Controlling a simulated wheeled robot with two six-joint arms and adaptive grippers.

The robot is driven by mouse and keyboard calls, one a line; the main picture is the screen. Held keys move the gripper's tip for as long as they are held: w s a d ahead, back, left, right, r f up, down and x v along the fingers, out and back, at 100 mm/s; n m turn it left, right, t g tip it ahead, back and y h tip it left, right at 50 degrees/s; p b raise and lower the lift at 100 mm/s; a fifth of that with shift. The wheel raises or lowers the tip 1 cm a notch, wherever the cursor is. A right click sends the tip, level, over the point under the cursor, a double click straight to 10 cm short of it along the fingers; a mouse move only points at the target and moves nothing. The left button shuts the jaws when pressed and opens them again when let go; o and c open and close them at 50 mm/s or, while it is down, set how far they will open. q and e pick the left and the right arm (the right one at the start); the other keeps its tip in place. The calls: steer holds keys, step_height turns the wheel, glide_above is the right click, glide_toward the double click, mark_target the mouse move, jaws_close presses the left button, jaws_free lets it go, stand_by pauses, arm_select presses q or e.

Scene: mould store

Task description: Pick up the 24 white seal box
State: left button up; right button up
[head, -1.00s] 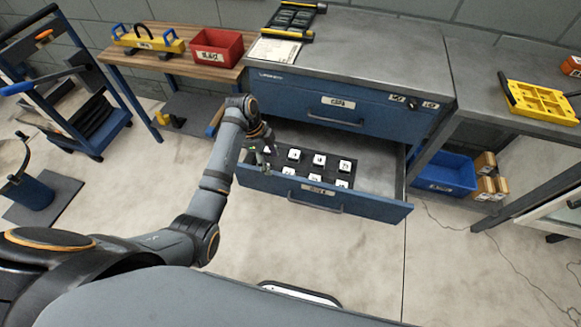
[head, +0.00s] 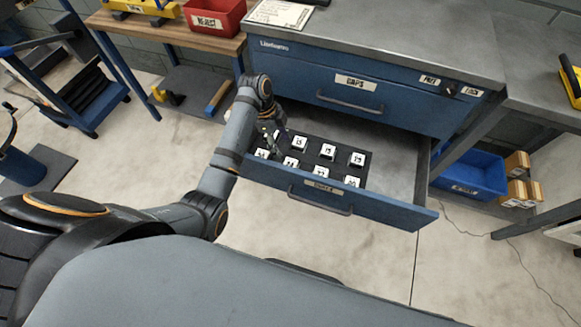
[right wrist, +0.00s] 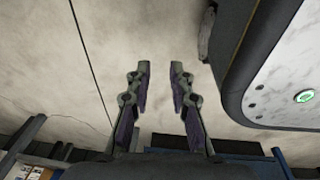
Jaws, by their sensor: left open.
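Several small boxes with white numbered tops stand in a black insert in the open drawer (head: 395,205). The back row includes one box (head: 299,143), a second (head: 327,151) and a third (head: 357,159). The front row includes further boxes (head: 290,162), (head: 321,173) and (head: 352,182). The numbers are too small to tell surely which is 24. My left gripper (head: 270,140) is open over the left end of the insert, partly covering the boxes there. My right gripper (right wrist: 160,68) is open and empty, above bare floor.
The blue cabinet (head: 300,70) has a closed upper drawer above the open one. A red bin (head: 214,18) stands on the wooden bench at left. A blue bin (head: 470,175) and cartons (head: 515,178) sit at right. The drawer's right part is empty.

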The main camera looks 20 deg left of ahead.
arm_select(q)
steer(key=b, duration=0.1)
glide_above(290, 163)
steer(key=a, duration=0.2)
step_height(290, 163, down, 4)
steer(key=shift+f, duration=0.1)
steer(key=b+x, duration=0.1)
steer(key=x, duration=0.4)
steer(key=shift+s+d+f, duration=0.1)
steer(key=shift+f, duration=0.05)
steer(key=shift+d+f, duration=0.1)
steer(key=shift+f, duration=0.2)
arm_select(e)
steer(key=w, duration=0.4)
steer(key=shift+w+a+r, duration=0.1)
steer(key=shift+w, duration=0.05)
arm_select(q)
steer(key=shift+c, duration=0.4)
steer(key=c, duration=0.8)
steer(key=shift+r, duration=0.15)
